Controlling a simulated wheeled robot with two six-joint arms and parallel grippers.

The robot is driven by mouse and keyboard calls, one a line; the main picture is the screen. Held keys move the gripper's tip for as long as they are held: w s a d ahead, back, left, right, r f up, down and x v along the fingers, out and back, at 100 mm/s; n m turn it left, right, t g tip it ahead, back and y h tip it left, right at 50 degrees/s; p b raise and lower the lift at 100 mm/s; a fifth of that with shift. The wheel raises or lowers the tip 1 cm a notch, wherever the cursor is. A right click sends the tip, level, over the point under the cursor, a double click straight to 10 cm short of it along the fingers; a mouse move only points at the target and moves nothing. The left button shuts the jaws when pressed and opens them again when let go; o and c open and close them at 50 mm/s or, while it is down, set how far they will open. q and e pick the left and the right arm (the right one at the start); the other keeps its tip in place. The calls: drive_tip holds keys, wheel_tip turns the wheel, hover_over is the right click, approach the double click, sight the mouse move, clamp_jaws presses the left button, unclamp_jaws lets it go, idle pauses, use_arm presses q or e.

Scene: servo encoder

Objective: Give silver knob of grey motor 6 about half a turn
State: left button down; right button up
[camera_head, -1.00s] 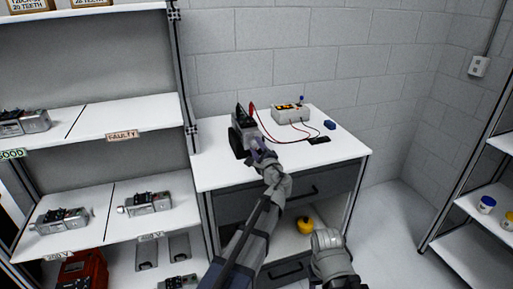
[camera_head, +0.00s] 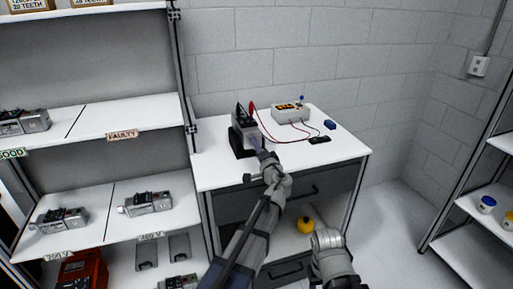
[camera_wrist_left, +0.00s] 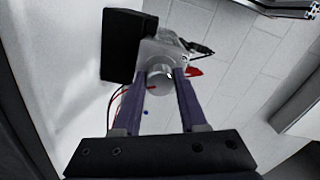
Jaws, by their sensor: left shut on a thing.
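The grey motor (camera_head: 245,120) sits in a black holder (camera_head: 240,143) on the white tabletop, with a black and a red clip at its top. In the left wrist view the motor body (camera_wrist_left: 170,45) is beside the black holder (camera_wrist_left: 122,45). Its round silver knob (camera_wrist_left: 158,78) faces the camera between the two purple fingers. My left gripper (camera_wrist_left: 160,80) is shut on the knob. In the head view my left gripper (camera_head: 259,148) is at the near side of the motor, and the knob is hidden there.
A grey power box (camera_head: 291,113) with red and black leads stands behind the motor. A blue block (camera_head: 330,125) and a small black device (camera_head: 319,139) lie to its right. Shelves (camera_head: 120,148) with other grey motors stand left. The table's front right is clear.

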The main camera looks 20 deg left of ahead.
use_arm(q)
drive_tip(key=shift+s+n, duration=0.1)
drive_tip(key=shift+n, duration=0.5)
drive_tip(key=shift+c, duration=2.2)
unclamp_jaws()
drive_tip(key=v, duration=0.7)
drive_tip(key=shift+s+d, duration=0.25)
drive_tip(key=shift+s, duration=0.05)
